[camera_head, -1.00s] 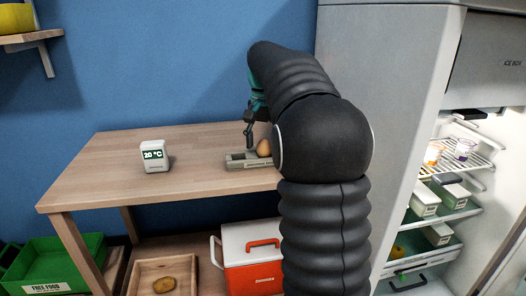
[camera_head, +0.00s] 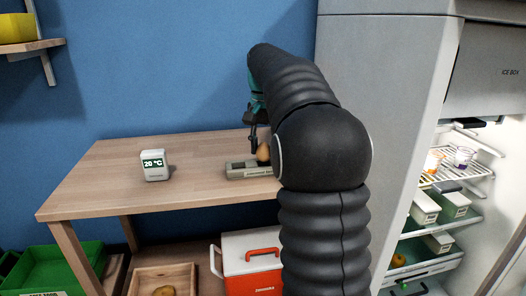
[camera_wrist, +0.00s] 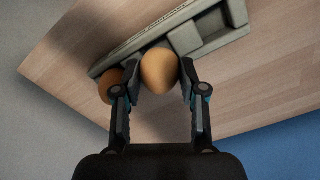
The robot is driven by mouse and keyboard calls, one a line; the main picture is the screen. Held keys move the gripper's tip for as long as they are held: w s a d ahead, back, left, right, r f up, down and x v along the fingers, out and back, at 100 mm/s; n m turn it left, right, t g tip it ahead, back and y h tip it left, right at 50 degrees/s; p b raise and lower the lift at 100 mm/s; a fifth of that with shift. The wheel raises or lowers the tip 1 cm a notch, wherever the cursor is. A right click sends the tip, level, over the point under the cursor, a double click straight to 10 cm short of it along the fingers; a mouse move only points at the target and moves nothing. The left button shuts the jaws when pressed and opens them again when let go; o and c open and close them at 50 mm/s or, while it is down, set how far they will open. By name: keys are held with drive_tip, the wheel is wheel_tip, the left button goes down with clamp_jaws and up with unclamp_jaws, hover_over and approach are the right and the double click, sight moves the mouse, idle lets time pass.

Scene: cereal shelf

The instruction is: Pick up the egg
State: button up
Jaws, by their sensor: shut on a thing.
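A brown egg (camera_wrist: 160,70) sits between the two fingers of my gripper (camera_wrist: 158,82) in the wrist view, and the gripper is shut on it. In the head view the egg (camera_head: 263,152) shows at the grey tray (camera_head: 250,174), partly hidden by my arm. I cannot tell whether it still touches the tray. A second brown egg (camera_wrist: 108,86) lies beside my left finger in the wrist view, partly covered by it. The tray (camera_wrist: 232,36) has empty compartments at its right end in that view.
A white thermometer reading 20 °C (camera_head: 153,165) stands left of the tray on the wooden table (camera_head: 110,185). The fridge (camera_head: 385,110) stands open at the right. A red and white cooler (camera_head: 250,268) and a green crate (camera_head: 50,270) are below.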

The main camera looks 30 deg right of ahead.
drive_tip(key=r, duration=0.1)
drive_tip(key=d+r, duration=0.1)
drive_tip(key=r, duration=0.1)
drive_tip(key=shift+s+r+p, duration=0.1)
drive_tip(key=shift+s+p, duration=0.05)
drive_tip(key=shift+p, duration=0.15)
drive_tip(key=s+d+r+p, duration=0.1)
drive_tip(key=s+d+r, duration=0.2)
drive_tip(key=d+r, duration=0.3)
drive_tip(key=d, duration=0.4)
drive_tip(key=shift+p, duration=0.35)
